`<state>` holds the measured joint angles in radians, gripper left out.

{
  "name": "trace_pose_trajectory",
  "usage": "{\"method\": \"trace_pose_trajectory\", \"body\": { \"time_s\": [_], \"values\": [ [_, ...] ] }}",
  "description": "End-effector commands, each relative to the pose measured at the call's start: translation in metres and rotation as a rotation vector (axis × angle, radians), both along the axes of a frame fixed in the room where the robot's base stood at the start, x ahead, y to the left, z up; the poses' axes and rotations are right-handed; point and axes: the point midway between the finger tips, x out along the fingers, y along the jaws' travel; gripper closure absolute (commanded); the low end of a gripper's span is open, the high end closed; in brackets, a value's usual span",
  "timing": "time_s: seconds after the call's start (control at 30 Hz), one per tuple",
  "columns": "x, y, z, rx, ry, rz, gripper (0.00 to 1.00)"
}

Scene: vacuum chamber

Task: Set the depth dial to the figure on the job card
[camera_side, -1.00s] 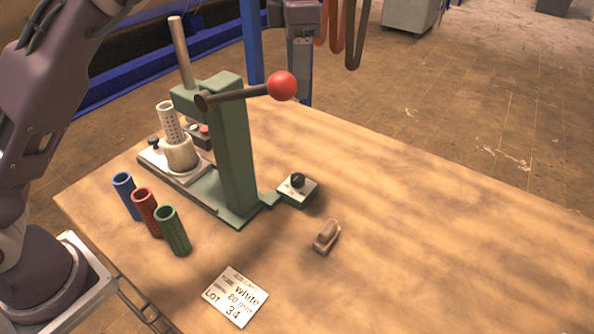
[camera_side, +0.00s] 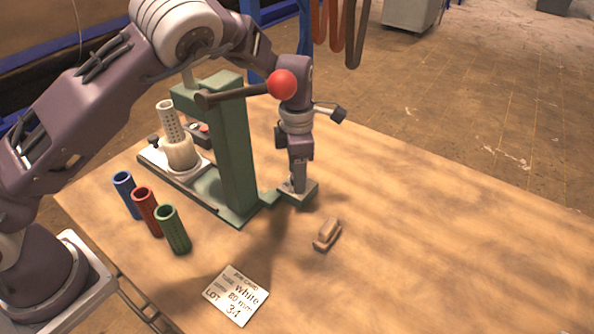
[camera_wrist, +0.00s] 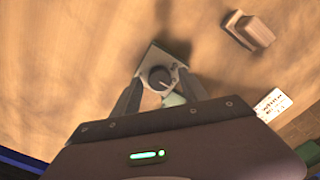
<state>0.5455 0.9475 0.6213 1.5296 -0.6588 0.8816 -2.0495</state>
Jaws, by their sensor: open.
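The depth dial (camera_wrist: 159,77) is a dark round knob with a pale pointer line on a small plate (camera_wrist: 150,60) joined to the green press. In the wrist view it lies between the two open fingers of my gripper (camera_wrist: 157,98). In the side view my gripper (camera_side: 298,186) points down over the dial plate (camera_side: 305,198) and hides the knob. I cannot tell whether the fingers touch the knob. The job card (camera_side: 237,296) lies flat on the bench and reads "white", "80 mm" and "LOT 34". It also shows in the wrist view (camera_wrist: 272,105).
The green press (camera_side: 236,150) with its red-balled lever (camera_side: 282,85) stands close left of my gripper. A white perforated sleeve (camera_side: 168,120) stands on its base. Blue, red and green sleeves (camera_side: 171,230) stand at front left. A small brown block (camera_side: 327,235) lies in front. The bench's right side is clear.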

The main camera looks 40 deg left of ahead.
Motion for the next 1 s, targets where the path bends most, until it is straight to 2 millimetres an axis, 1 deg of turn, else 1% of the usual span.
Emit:
{"method": "trace_pose_trajectory", "body": {
  "time_s": [0.1,0.13,0.27,0.3,0.37,0.4,0.57,0.73,0.87,1.0],
  "values": [
    [0.0001,-0.0001,0.0003,0.000,0.000,0.000,0.48],
    [0.0001,-0.0001,0.0004,0.000,0.000,0.000,0.52],
    [0.0001,-0.0001,0.0006,0.000,0.000,0.000,0.78],
    [0.0001,-0.0001,0.0006,0.000,0.000,-0.001,0.86],
    [0.0001,-0.0001,0.0007,0.000,0.000,-0.001,0.97],
    [0.0001,-0.0001,0.0007,0.000,0.000,-0.001,1.00],
    [0.0001,-0.0001,0.0009,0.000,0.000,-0.006,1.00],
    [0.0002,-0.0002,0.0010,0.000,0.000,-0.048,1.00],
    [0.0006,0.0002,0.0013,-0.001,-0.001,-0.118,1.00],
    [0.0008,0.0000,0.0016,-0.001,-0.001,-0.231,1.00]
  ]
}}
